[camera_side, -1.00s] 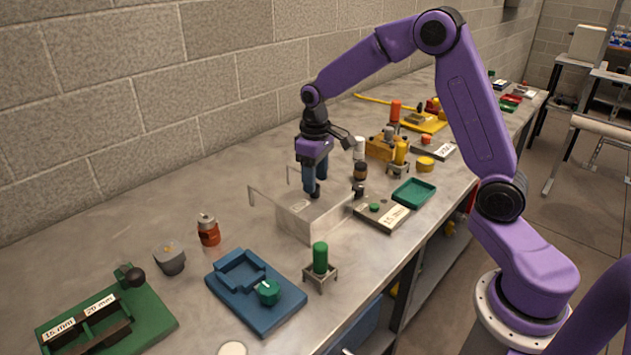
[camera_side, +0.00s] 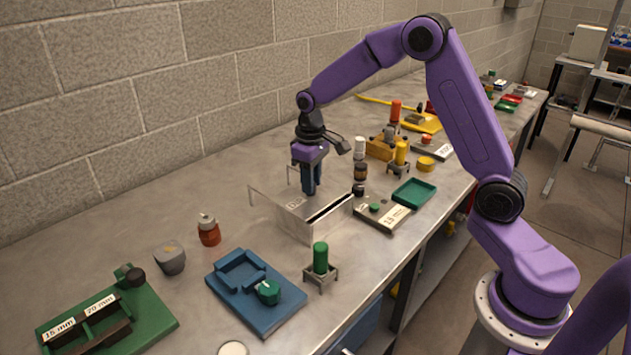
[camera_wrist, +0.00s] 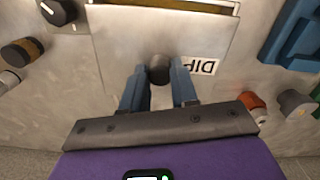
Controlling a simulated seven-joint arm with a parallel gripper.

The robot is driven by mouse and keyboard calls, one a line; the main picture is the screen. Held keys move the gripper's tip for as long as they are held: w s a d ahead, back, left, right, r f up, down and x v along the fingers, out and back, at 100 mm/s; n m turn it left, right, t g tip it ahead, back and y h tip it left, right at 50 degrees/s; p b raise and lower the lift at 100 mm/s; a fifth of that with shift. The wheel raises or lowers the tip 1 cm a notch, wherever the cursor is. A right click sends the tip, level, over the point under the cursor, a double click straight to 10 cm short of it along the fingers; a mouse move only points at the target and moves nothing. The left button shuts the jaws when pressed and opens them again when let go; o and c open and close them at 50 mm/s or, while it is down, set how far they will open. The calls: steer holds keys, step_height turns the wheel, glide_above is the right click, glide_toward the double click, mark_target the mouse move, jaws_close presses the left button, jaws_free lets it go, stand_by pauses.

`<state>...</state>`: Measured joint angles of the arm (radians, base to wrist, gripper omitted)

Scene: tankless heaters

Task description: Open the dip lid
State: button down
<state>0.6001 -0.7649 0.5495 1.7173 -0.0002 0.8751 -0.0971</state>
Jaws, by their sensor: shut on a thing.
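The dip lid (camera_side: 290,199) is a flat grey plate on top of a metal box (camera_side: 325,225) on the bench. A dark opening shows along the box's right side in the side view. In the wrist view the lid (camera_wrist: 120,50) carries an upside-down "DIP" label (camera_wrist: 199,66) and a dark round knob (camera_wrist: 159,68), with the opening at the top edge. My gripper (camera_side: 309,189) points down over the lid. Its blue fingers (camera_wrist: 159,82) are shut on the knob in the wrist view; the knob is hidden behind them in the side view.
Thin metal rails (camera_side: 262,190) extend from the box toward the wall, with clear bench beneath. A green cylinder on a stand (camera_side: 320,258) and a blue fixture (camera_side: 255,290) stand in front. A grey dial panel (camera_side: 382,213) and green tray (camera_side: 414,193) are to the right.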

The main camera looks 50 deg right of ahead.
steer(key=w, duration=0.9)
steer(key=shift+w, duration=0.4)
steer(key=shift+r, duration=0.1)
steer(key=c, duration=0.9)
jaws_free()
steer(key=shift+o, duration=0.2)
step_height(320, 180, up, 17)
steer(key=shift+r, duration=0.2)
